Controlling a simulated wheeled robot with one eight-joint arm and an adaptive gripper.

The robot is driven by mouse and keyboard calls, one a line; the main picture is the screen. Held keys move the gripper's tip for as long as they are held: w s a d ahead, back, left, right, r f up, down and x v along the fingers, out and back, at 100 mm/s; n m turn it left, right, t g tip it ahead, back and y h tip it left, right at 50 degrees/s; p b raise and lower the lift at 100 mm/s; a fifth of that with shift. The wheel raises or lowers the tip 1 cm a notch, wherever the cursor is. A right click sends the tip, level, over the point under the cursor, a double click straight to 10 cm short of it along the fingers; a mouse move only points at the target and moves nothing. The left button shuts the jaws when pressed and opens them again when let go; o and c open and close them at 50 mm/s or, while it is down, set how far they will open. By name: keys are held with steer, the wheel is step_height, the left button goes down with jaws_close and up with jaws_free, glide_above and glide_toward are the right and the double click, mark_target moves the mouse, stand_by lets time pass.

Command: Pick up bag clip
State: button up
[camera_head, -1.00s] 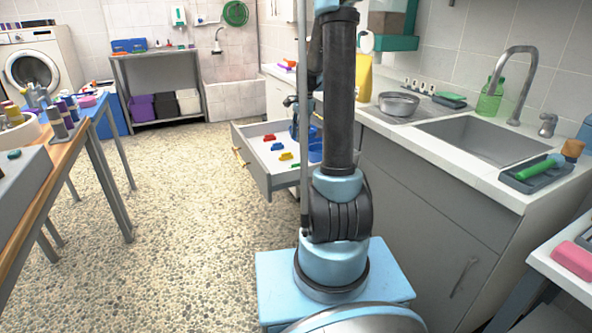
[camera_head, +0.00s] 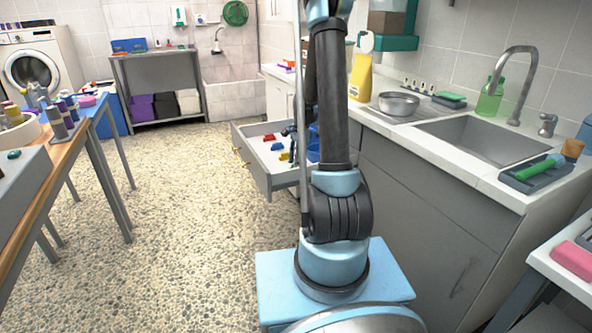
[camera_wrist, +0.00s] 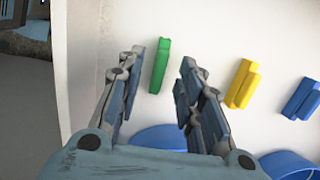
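Several bag clips lie on the white floor of an open drawer (camera_head: 262,181). In the wrist view a green bag clip (camera_wrist: 160,65) appears between and beyond my fingertips, with a yellow clip (camera_wrist: 242,84) and a blue clip (camera_wrist: 302,98) to its right.
The drawer's wall (camera_wrist: 83,60) stands left of the clips. The counter (camera_head: 390,130) with a metal bowl (camera_head: 399,104) and a sink is to the right. The floor left of the drawer is clear.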

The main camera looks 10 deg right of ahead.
steer(key=shift+a+f, duration=0.15)
steer(key=shift+f, duration=1.05)
steer(key=shift+s, duration=0.1)
jaws_close()
